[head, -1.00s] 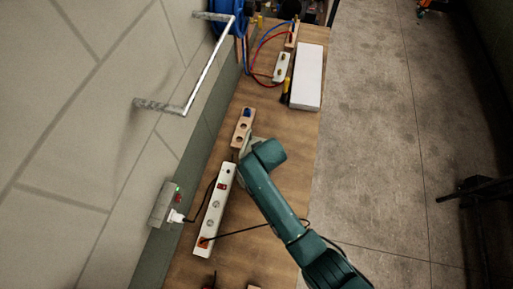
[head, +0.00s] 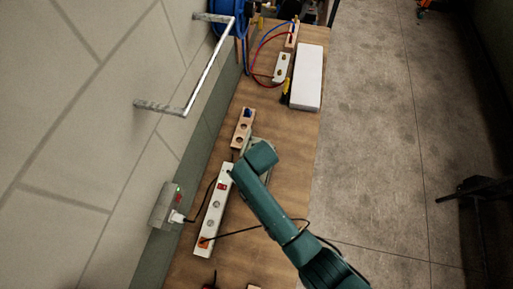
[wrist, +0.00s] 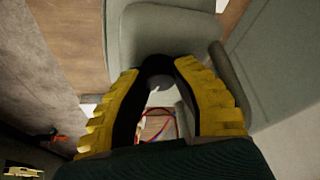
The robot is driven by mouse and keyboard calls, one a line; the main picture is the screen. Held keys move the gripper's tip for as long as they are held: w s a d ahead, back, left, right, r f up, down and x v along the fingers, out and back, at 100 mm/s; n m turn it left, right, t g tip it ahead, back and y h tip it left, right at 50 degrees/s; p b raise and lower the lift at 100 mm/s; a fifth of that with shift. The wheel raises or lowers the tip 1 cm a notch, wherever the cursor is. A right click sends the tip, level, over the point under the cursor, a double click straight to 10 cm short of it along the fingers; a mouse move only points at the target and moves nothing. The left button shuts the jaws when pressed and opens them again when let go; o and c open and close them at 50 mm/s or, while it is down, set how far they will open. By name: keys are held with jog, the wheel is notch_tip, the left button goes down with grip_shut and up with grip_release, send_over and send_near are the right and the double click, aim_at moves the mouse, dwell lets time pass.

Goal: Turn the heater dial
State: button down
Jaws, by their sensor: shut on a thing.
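In the wrist view my gripper (wrist: 158,78) has its yellow, black-padded fingers closed in on a small dark round knob, which looks like the heater dial (wrist: 157,64). The knob sits against a smooth grey-green body, apparently the heater (wrist: 160,22). The fingertips touch the knob at its sides, and its marking cannot be read. In the head view my teal arm reaches over the bench and hides the fingers and the dial. Only a pale grey edge shows beside the arm's end.
A white power strip (head: 208,226) with cables lies left of my arm on the wooden bench (head: 285,150). A wooden socket block (head: 241,132) lies beyond it. A white box (head: 308,77) and red and blue cables stand further back. A wall box (head: 165,205) and metal rail (head: 208,66) are left.

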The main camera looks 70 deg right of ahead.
jog(key=c, duration=0.8)
grip_release()
jog(key=shift+f, duration=0.15)
jog(key=shift+r, duration=0.3)
jog(key=v, duration=1.1)
jog(key=shift+r, duration=0.25)
jog(key=shift+s+a, duration=0.1)
